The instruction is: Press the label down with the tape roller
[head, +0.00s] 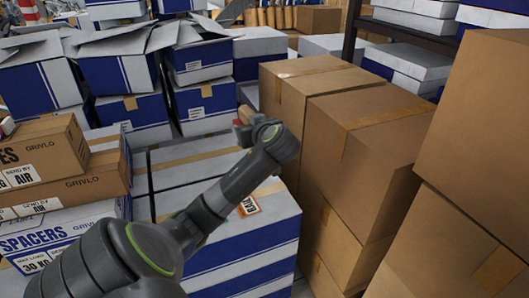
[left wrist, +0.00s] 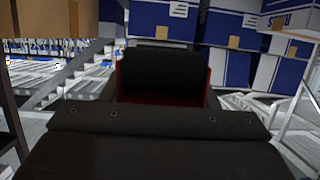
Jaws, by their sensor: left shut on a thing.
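My left arm comes in from the lower left, and its gripper (head: 246,128) is small and partly hidden behind my wrist in the head view. In the left wrist view the gripper is shut on a dark block with red edges (left wrist: 160,72), which I take to be the tape roller. An orange-and-white label (head: 248,206) lies on a blue-and-white box (head: 262,236), partly covered by my arm. The gripper is above and beyond the label, apart from it. My right gripper is not in view.
Stacked brown cartons (head: 355,140) stand close to the right of my arm. Brown GRIVLO cartons (head: 45,160) and a SPACERS box (head: 50,240) stand at the left. Open blue-and-white boxes (head: 120,70) are behind. A dark shelf (head: 400,30) is at the back right.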

